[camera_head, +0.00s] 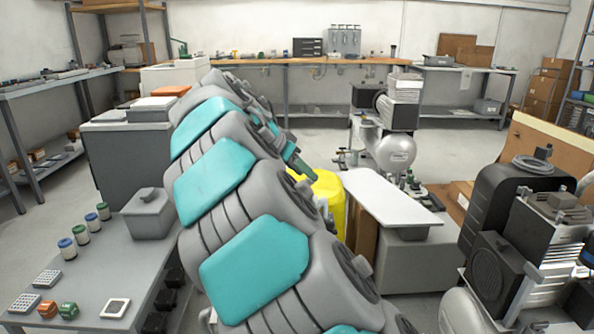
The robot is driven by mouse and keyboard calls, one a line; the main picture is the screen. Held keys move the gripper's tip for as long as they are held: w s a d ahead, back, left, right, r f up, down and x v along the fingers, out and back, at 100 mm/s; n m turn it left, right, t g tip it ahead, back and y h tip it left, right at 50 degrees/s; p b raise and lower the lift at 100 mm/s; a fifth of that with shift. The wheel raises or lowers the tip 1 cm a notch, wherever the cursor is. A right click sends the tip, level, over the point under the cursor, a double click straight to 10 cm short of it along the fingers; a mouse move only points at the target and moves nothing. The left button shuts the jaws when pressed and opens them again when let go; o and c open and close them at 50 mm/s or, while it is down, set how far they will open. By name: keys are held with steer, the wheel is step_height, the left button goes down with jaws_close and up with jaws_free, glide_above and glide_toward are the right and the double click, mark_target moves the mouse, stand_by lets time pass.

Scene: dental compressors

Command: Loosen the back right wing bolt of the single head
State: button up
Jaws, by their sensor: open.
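A compressor with one upright ribbed head (404,98) on a pale round tank (396,152) stands beyond the white-topped bench, right of centre. I take it for the single head; its wing bolts are too small to make out. My teal and grey arm fills the middle of the view and bends over at the top. My gripper (306,168) shows small at the arm's far end, in front of a yellow container. It is open, with nothing seen in it, and well apart from the compressor in the picture. Its fingers are partly hidden and hard to separate.
A white-topped bench (390,197) stands between my arm and the compressor. A larger dark compressor (535,245) is at the lower right. A grey table (110,255) with jars and small parts is at left. Open floor (455,148) lies right of the single-head compressor.

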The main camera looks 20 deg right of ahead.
mark_target(308, 179)
steer(key=shift+w+a+r, duration=0.35)
steer(key=shift+w+a, duration=0.15)
steer(key=shift+a, duration=0.1)
steer(key=shift+w+a+r, duration=0.3)
steer(key=shift+w+a, duration=0.15)
steer(key=shift+a, duration=0.15)
steer(key=p+x, duration=0.1)
steer(key=x, duration=0.6)
steer(key=shift+w+d+f, duration=0.15)
steer(key=shift+w+f, duration=0.05)
steer(key=shift+f, duration=0.05)
jaws_close()
